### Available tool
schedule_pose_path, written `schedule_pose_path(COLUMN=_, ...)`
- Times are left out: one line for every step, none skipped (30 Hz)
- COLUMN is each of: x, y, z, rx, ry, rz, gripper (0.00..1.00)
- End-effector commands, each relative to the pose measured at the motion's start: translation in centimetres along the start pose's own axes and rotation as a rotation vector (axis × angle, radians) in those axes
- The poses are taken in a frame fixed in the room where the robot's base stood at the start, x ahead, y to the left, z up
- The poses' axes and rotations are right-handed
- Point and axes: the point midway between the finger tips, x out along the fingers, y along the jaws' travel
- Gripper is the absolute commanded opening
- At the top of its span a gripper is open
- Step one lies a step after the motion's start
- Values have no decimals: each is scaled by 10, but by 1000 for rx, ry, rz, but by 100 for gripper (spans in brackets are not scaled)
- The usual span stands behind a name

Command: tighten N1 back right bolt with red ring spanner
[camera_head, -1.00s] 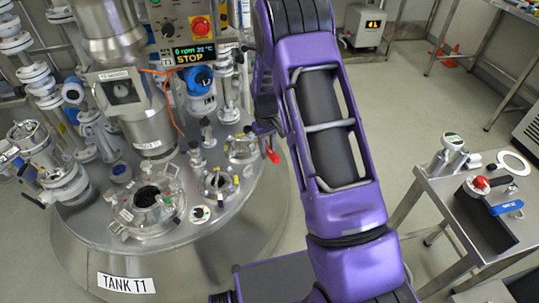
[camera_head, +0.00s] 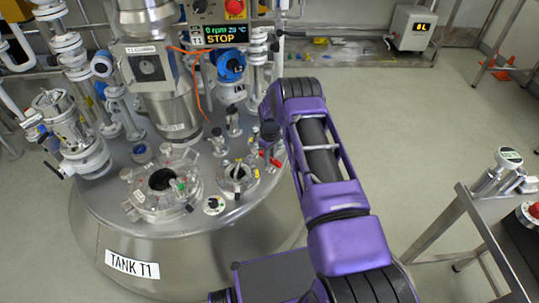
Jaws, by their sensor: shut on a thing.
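My gripper (camera_head: 270,147) points down over the right side of the tank lid, mostly dark and small in the picture. It is shut on the red ring spanner (camera_head: 276,161), of which only a short red part shows below the fingers. A small round flanged nozzle (camera_head: 238,177) with yellow-marked bolts is left of and below the spanner in the picture. I cannot read a label that tells whether it is N1. The spanner's ring end and any bolt under it are too small or hidden to tell.
Tank T1's lid (camera_head: 115,195) also carries a larger open manway (camera_head: 160,187) and several valves and pipes. A control panel reading STOP (camera_head: 222,33) stands behind. A steel side table (camera_head: 470,215) is at the right, with clear floor between.

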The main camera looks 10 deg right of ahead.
Motion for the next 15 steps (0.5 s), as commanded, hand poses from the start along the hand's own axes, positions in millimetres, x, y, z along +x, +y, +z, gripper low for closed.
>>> schedule_pose_path(x=15, y=0, z=0, rx=0, ry=-1, rz=-1, gripper=0)
schedule_pose_path(x=18, y=-2, z=-1, rx=9, ry=0, rz=0, gripper=0)
schedule_pose_path(x=10, y=-10, z=-3, rx=68, ry=0, rz=1, gripper=0)
schedule_pose_path(x=11, y=-15, z=-3, rx=112, ry=-1, rz=1, gripper=0)
schedule_pose_path(x=11, y=-20, z=-3, rx=153, ry=-1, rz=1, gripper=0)
schedule_pose_path(x=11, y=-26, z=-4, rx=210, ry=0, rz=1, gripper=0)
schedule_pose_path(x=11, y=-30, z=-6, rx=250, ry=-1, rz=2, gripper=0)
schedule_pose_path(x=11, y=-34, z=-7, rx=292, ry=0, rz=2, gripper=0)
schedule_pose_path(x=11, y=-40, z=-9, rx=348, ry=1, rz=2, gripper=0)
schedule_pose_path(x=11, y=-44, z=-10, rx=389, ry=1, rz=3, gripper=0)
schedule_pose_path(x=12, y=-48, z=-12, rx=431, ry=1, rz=2, gripper=0)
schedule_pose_path(x=12, y=-54, z=-16, rx=485, ry=2, rz=3, gripper=0)
schedule_pose_path(x=12, y=-57, z=-18, rx=528, ry=2, rz=3, gripper=0)
schedule_pose_path(x=12, y=-62, z=-20, rx=568, ry=2, rz=3, gripper=0)
schedule_pose_path(x=12, y=-66, z=-24, rx=623, ry=3, rz=3, gripper=0)
